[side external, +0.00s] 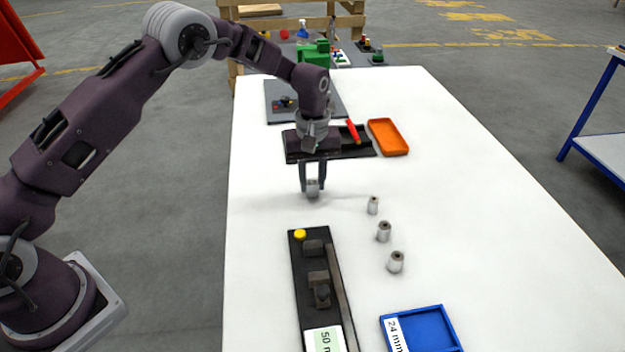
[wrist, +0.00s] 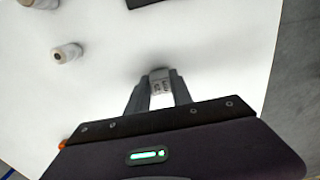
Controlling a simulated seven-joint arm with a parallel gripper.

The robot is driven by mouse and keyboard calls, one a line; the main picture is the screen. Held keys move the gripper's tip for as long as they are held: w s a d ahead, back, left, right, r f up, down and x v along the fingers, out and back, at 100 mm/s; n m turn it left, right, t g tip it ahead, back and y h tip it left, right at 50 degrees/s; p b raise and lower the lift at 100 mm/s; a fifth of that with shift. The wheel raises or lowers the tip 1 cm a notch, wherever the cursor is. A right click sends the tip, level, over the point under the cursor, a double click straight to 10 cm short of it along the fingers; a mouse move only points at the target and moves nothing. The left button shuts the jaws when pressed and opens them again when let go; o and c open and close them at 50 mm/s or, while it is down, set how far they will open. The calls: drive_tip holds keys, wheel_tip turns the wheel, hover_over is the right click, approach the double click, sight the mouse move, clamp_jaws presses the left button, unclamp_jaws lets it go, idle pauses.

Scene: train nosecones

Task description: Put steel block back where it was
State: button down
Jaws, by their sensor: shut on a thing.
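My gripper (side external: 313,190) points down over the white table, left of the row of metal cylinders. It is shut on a small grey steel block (side external: 313,186). In the wrist view the steel block (wrist: 160,84) sits between the two fingertips, with small dark marking on its face that I cannot read. The block is at or just above the table surface; I cannot tell if it touches. The fingers hide its sides.
Three metal cylinders (side external: 383,232) stand to the right. A black fixture (side external: 297,265) with a yellow knob (side external: 300,234) and a blue tray (side external: 448,318) marked "24 mm" are in front. A black tray (side external: 291,146) and orange tray (side external: 388,137) lie behind.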

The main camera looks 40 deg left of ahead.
drive_tip(key=c, duration=1.1)
unclamp_jaws()
drive_tip(key=shift+f, duration=0.15)
wheel_tip(320, 180, up, 13)
drive_tip(key=shift+f, duration=0.2)
wheel_tip(320, 180, up, 6)
drive_tip(key=r+m+t, duration=0.1)
hover_over(312, 183)
drive_tip(key=s+a, duration=0.1)
drive_tip(key=s, duration=0.2)
drive_tip(key=s+a+r+m+t, duration=0.1)
drive_tip(key=s+a+r+m, duration=0.1)
drive_tip(key=s+r, duration=0.7)
drive_tip(key=s+f+m+t, duration=0.1)
drive_tip(key=s+m, duration=0.1)
drive_tip(key=s, duration=0.6)
drive_tip(key=s+a+f+m+t, duration=0.1)
drive_tip(key=s+m, duration=0.1)
drive_tip(key=s, duration=0.5)
drive_tip(key=s+f+m+t, duration=0.1)
drive_tip(key=s+m, duration=0.1)
drive_tip(key=s, duration=0.6)
drive_tip(key=shift+s+a+f+t, duration=0.3)
drive_tip(key=shift+s+f, duration=0.05)
